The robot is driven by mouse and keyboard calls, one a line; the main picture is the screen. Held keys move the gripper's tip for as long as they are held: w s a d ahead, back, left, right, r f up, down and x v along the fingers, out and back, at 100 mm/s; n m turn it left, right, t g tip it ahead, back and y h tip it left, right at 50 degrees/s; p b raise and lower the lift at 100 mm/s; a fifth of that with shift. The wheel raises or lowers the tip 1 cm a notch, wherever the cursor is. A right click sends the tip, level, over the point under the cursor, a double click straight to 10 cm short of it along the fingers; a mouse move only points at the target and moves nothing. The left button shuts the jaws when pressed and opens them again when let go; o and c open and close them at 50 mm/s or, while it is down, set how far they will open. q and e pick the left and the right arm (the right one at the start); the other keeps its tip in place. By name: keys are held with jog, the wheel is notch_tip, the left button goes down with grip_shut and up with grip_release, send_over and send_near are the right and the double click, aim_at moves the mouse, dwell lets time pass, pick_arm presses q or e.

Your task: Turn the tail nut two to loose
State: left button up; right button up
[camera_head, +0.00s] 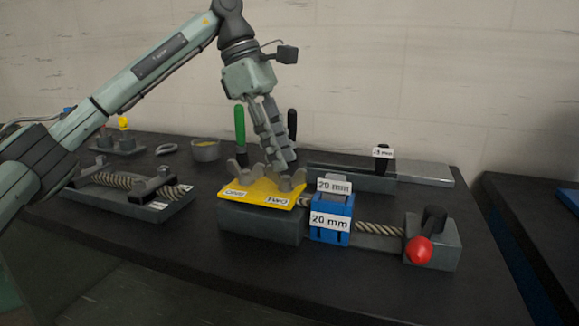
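A yellow plate (262,190) lies on a dark block (260,224) near the middle of the table. It has a left label that I cannot read clearly and a right label reading "TWO". A grey wing nut (297,180) stands by the "TWO" label, and another wing nut (236,169) stands at the plate's left end. My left gripper (279,167) points down at the "TWO" wing nut, its fingertips at or just above it. The fingers look close together; whether they touch or grip the nut is unclear. My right gripper is not in view.
A blue block (331,222) marked "20 mm" stands right of the plate, with a twisted rod (379,229) running to a grey block (447,245) with a red ball. A similar fixture (133,202) sits left. Green-handled (240,124) and black-handled tools stand behind. The front table is clear.

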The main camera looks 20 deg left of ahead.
aim_at(286, 178)
pick_arm(q)
jog(key=x, duration=0.2)
jog(key=shift+d+f, duration=0.15)
jog(key=shift+f, duration=0.15)
jog(key=shift+d+f, duration=0.25)
jog(key=shift+f, duration=0.25)
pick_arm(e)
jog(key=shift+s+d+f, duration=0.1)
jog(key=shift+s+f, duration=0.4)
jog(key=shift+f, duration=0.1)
pick_arm(q)
jog(key=shift+w, duration=0.1)
grip_shut()
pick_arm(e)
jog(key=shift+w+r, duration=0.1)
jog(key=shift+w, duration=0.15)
pick_arm(q)
jog(key=shift+n, duration=0.3)
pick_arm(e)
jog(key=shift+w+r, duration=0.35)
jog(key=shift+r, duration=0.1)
